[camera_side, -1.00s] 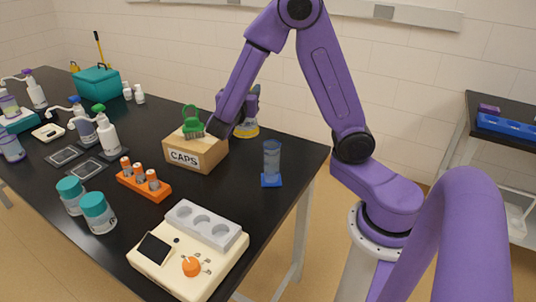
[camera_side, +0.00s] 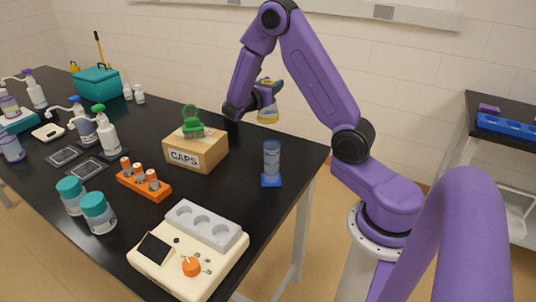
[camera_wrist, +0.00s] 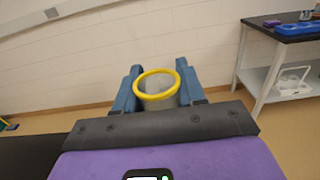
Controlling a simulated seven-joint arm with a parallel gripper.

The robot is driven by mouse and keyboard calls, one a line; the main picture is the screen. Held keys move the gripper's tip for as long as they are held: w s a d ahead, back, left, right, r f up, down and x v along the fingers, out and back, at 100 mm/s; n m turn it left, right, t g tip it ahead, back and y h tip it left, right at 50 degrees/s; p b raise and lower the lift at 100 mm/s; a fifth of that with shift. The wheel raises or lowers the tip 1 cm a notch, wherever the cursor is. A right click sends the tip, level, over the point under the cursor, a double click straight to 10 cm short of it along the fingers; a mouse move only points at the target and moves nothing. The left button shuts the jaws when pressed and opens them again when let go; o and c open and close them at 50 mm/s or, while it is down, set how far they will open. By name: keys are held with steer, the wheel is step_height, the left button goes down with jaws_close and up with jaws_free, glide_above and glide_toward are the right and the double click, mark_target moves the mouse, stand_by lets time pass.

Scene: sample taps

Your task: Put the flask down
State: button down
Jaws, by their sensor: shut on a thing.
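My gripper (camera_side: 268,90) is shut on the flask (camera_side: 268,114) and holds it in the air. In the side view the flask, with yellow at its lower part, shows just above the line of the table's back edge; whether it is over the tabletop I cannot tell. In the wrist view the flask's round yellow rim (camera_wrist: 157,73) and grey body sit between the two blue fingers of my gripper (camera_wrist: 157,90). The rest of the flask is hidden there.
The black table (camera_side: 225,185) holds a CAPS box (camera_side: 195,153) with a green tool, a blue cylinder (camera_side: 271,160) on a blue base, an orange rack (camera_side: 144,184) and a cream device (camera_side: 185,265). Bare tabletop lies between the CAPS box and the blue cylinder.

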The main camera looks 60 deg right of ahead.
steer(key=shift+f, duration=6.65)
steer(key=shift+f, duration=0.1)
steer(key=c, duration=0.7)
jaws_free()
steer(key=shift+o, duration=0.2)
glide_toward(271, 122)
steer(key=w+d+f, duration=0.2)
steer(key=shift+w+f, duration=0.2)
steer(key=shift+f, duration=0.15)
steer(key=shift+r, duration=0.1)
